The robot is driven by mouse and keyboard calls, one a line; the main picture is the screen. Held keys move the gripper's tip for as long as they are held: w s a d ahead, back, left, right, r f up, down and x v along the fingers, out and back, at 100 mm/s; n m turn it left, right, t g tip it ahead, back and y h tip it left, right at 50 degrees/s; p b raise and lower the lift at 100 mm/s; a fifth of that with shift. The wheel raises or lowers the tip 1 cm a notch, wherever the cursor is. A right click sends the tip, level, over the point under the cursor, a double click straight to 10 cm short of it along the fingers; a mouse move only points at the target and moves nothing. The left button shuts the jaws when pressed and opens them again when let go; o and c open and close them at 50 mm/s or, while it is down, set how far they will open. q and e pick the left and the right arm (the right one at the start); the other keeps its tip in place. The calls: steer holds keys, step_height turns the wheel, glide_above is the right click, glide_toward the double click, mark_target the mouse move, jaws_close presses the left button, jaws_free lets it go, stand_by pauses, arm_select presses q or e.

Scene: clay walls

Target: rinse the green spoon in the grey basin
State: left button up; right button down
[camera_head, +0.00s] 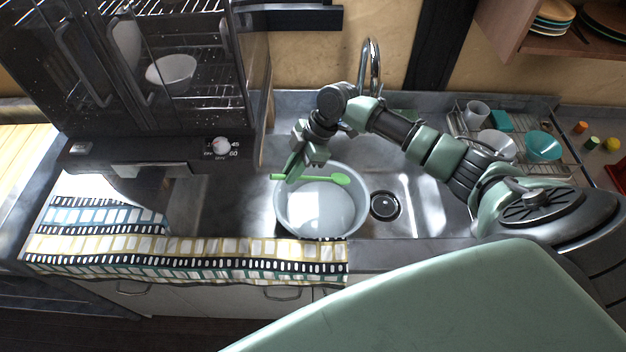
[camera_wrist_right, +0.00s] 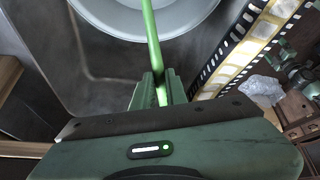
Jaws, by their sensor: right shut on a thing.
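The green spoon (camera_head: 340,179) is held level over the grey basin, its bowl end above the basin's inside and its handle in my right gripper (camera_head: 291,175). The grey basin (camera_head: 281,214) stands in the sink and seems to hold water with a bright reflection. In the right wrist view the spoon's handle (camera_wrist_right: 151,40) runs up from between the shut fingers of my right gripper (camera_wrist_right: 158,88), toward the basin (camera_wrist_right: 97,14). From these views I cannot tell whether the spoon touches the water. My left gripper is not in view.
The faucet (camera_head: 371,65) rises behind the sink. A dish rack (camera_head: 565,150) with bowls and cups stands at right. A dark cabinet (camera_head: 150,100) with wire shelves and a white bowl is at left. A patterned towel (camera_head: 190,262) lies along the front counter edge.

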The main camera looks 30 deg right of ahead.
steer(key=shift+r, duration=0.1)
step_height(320, 180, up, 4)
steer(key=p, duration=0.3)
steer(key=shift+p, duration=0.4)
steer(key=shift+s, duration=0.1)
stand_by(0.4)
